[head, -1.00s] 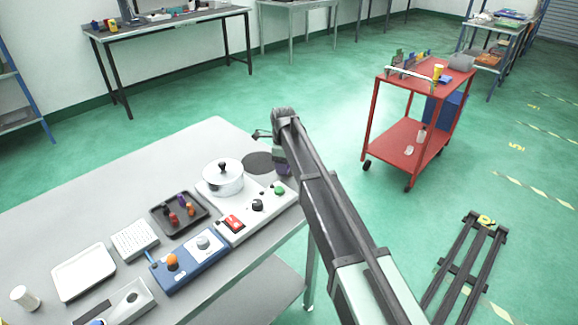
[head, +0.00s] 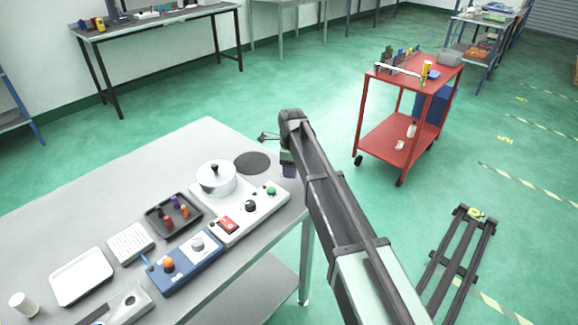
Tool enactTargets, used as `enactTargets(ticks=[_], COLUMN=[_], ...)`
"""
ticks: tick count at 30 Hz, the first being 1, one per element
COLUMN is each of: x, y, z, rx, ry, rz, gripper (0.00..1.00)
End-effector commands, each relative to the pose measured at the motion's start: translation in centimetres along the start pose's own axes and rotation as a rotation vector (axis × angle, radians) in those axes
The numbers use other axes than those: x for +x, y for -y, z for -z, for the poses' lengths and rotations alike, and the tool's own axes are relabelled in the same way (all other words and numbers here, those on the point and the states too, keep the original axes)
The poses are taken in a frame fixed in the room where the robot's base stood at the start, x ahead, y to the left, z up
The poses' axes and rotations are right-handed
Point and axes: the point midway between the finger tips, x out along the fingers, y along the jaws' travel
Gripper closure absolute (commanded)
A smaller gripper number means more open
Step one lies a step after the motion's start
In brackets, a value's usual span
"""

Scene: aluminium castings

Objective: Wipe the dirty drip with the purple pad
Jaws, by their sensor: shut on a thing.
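The purple pad (head: 290,171) shows as a small purple block at the lower end of my gripper (head: 289,163), by the table's right edge. My gripper is shut on the pad; its fingers are small and mostly hidden by my arm. The pad is right of a dark round patch (head: 252,162) on the grey table and apart from it in the picture. I cannot tell whether the pad touches the table. I cannot make out a dirty drip for certain; my arm hides part of this area.
On the grey table (head: 205,140) are a pot (head: 215,180), a control panel with knobs (head: 262,203), a dark tray (head: 158,232), a blue box (head: 178,272) and a white tray (head: 82,284). The table's far part is clear. A red cart (head: 400,165) stands beyond.

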Motion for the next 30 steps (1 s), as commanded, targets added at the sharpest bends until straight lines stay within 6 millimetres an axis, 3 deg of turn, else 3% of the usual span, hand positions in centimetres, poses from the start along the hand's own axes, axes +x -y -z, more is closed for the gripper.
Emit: enactTargets(ticks=[1, 15, 30], x=[-1.0, -4.9, -4.9], y=[0.0, 0.2, 0.2], z=[0.0, 0.4, 0.4], rx=[0.001, 0.005, 0.006], ry=[0.0, 0.0, 0.0], rz=[0.0, 0.0, 0.0], gripper=[0.67, 0.67, 0.67])
